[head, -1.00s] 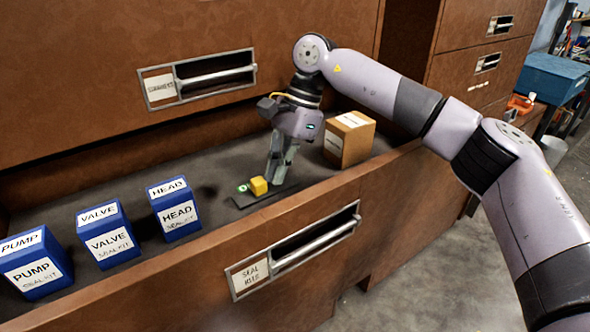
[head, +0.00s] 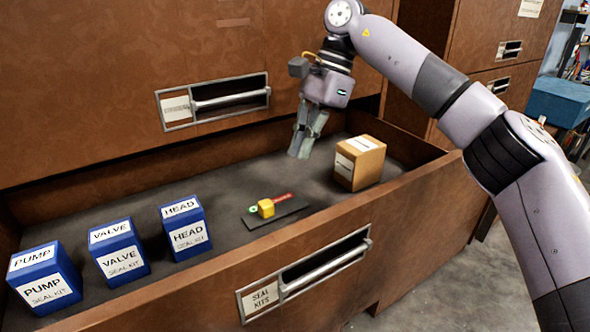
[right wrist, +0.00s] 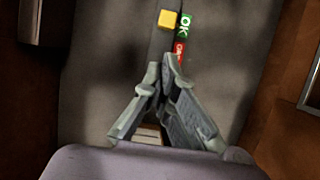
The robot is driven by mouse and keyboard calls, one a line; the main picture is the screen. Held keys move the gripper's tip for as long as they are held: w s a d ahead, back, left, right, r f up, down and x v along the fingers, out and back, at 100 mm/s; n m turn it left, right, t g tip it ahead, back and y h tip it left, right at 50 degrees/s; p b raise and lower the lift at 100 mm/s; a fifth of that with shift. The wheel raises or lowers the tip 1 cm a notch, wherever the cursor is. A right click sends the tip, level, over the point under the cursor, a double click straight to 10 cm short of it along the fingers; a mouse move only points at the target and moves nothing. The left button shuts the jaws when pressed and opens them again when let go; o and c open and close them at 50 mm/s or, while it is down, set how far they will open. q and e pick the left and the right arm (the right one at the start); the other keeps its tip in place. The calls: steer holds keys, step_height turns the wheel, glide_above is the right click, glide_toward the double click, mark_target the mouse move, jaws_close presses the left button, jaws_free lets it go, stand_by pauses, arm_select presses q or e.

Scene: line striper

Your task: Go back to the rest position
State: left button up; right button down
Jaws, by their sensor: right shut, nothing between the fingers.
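My right gripper (head: 301,154) is shut and empty, raised above the open drawer (head: 215,296). It is above and behind a dark flat plate (head: 289,217) with a yellow block (head: 266,208), a green OK tag (head: 252,209) and a red tag (head: 283,197). In the right wrist view the shut fingertips (right wrist: 171,65) show below the yellow block (right wrist: 168,19), the green OK tag (right wrist: 185,26) and the red tag (right wrist: 179,52). My left gripper is not in view.
Blue boxes marked PUMP (head: 45,278), VALVE (head: 118,253) and HEAD (head: 186,228) stand at the drawer's left. A cardboard box (head: 360,164) stands at the right. A closed drawer front with a handle (head: 229,98) is behind.

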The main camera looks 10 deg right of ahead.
steer(key=shift+v, duration=0.85)
steer(key=shift+w, duration=0.1)
